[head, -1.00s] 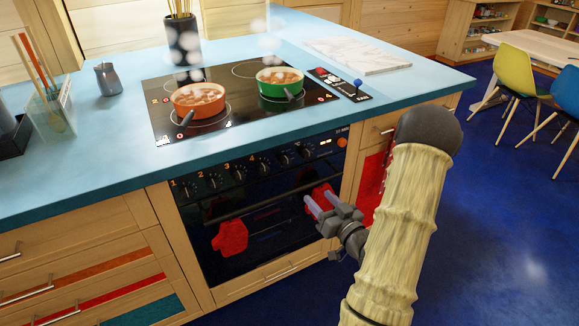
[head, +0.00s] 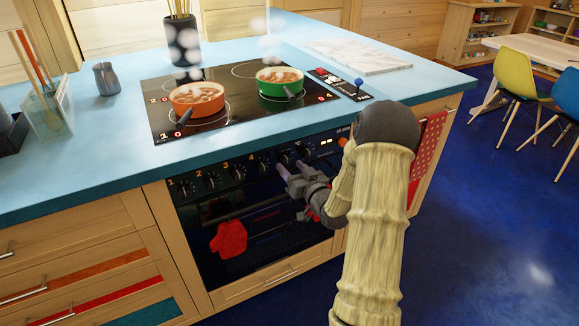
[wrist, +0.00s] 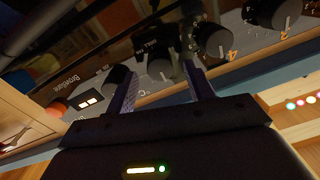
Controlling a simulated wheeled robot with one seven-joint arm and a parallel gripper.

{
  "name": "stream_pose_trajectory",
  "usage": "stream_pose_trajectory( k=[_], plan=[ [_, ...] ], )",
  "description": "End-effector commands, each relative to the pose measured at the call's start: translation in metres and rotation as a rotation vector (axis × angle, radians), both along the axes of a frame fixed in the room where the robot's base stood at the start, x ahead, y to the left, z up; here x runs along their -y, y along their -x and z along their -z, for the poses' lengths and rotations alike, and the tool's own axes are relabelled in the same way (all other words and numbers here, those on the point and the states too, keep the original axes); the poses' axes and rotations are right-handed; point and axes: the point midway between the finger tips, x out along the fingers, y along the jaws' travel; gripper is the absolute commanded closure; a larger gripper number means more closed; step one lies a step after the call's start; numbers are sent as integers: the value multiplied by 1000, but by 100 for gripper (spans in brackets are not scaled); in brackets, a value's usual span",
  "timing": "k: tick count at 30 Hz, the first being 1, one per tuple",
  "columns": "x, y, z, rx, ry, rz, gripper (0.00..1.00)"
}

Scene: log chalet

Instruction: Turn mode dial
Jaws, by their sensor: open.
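The oven's control panel (head: 240,171) has a row of black dials below the counter edge. I take the mode dial (head: 285,158) to be the one just right of burner dial 4; in the wrist view the mode dial (wrist: 160,66) has small lettering around it and a pale pointer line. My gripper (head: 289,170) is open in front of the panel, just below this dial. In the wrist view the two fingers of my gripper (wrist: 160,76) lie on either side of the dial, with nothing held. I cannot tell whether they touch it.
A °C dial (wrist: 120,82), a lit display (wrist: 88,99) and an orange knob (wrist: 58,107) sit beside it; burner dial 4 (wrist: 213,40) is on the other side. An orange pot (head: 197,100) and a green pot (head: 279,84) steam on the hob. A red mitt (head: 229,239) hangs at the oven front.

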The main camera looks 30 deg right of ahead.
Motion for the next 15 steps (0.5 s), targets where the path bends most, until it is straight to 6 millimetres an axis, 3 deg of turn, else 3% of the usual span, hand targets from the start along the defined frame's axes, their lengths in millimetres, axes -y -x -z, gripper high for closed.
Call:
stream_pose_trajectory(
  k=[6,14,15],
  plan=[
    [-1,-19,0,1,-1,1,47],
    [-1,-20,0,0,-1,1,47],
    [-1,-20,0,0,-1,1,53]
  ],
)
